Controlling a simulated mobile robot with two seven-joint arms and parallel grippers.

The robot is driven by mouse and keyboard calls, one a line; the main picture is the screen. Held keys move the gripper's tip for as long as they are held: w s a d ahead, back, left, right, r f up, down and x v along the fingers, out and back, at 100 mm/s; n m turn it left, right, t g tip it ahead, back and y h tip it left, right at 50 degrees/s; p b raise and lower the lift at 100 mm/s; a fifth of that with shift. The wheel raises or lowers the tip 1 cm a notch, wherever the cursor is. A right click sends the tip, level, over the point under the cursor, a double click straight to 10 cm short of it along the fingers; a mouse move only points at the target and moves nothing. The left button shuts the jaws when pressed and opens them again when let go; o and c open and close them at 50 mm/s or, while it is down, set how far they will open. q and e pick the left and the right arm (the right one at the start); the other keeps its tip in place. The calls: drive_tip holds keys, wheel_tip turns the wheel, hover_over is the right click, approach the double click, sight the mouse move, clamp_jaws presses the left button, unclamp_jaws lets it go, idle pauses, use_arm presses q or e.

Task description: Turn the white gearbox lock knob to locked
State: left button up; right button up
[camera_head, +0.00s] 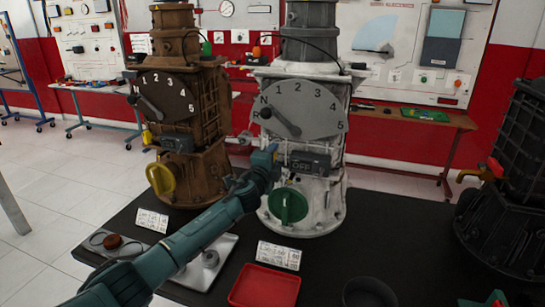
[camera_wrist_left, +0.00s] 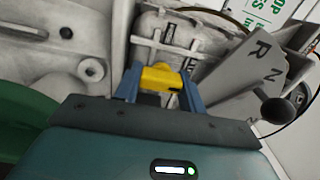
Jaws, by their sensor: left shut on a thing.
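The white gearbox (camera_head: 325,195) stands upright on the black table at the centre. Its grey dial (camera_head: 310,108) carries R, N and numbers, and the black-tipped lever (camera_head: 266,113) points left, near R and N. My left gripper (camera_head: 270,152) reaches the gearbox front below the dial, left of the display reading OFF (camera_head: 303,165). In the left wrist view its blue fingers (camera_wrist_left: 160,88) are shut on a yellow knob (camera_wrist_left: 160,77), apparently the lock knob. The gripper hides this knob in the head view. Whether it stands at locked cannot be read.
The green handle (camera_head: 287,205) sits low on the white gearbox, close to my left arm. A brown gearbox (camera_head: 185,120) stands left and a black one (camera_head: 510,200) right. A red tray (camera_head: 265,287), a label card (camera_head: 278,255) and a metal plate (camera_head: 222,250) lie in front.

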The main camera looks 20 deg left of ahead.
idle(0.6)
use_arm(q)
drive_tip(key=o, duration=1)
drive_tip(key=shift+s, duration=0.1)
drive_tip(key=s, duration=1.3)
drive_tip(key=shift+a, duration=0.2)
drive_tip(key=s+d+f+n+g+h, duration=0.1)
drive_tip(key=s+d+f+n+g, duration=0.15)
drive_tip(key=s+f, duration=0.4)
drive_tip(key=s+d+f+n+g+h+p, duration=0.1)
drive_tip(key=s+d+f+n, duration=0.1)
drive_tip(key=s+f+n, duration=0.35)
drive_tip(key=s+d+f+n+g+h, duration=0.1)
drive_tip(key=s+d+f+g, duration=0.15)
drive_tip(key=s+f, duration=0.5)
drive_tip(key=s+f+n, duration=0.1)
drive_tip(key=s+n, duration=0.1)
drive_tip(key=s, duration=0.2)
drive_tip(key=s+f+n+g, duration=0.1)
drive_tip(key=s+f+n, duration=0.1)
drive_tip(key=s, duration=0.2)
drive_tip(key=s+f+n, duration=0.2)
drive_tip(key=s, duration=0.2)
drive_tip(key=shift+d, duration=0.15)
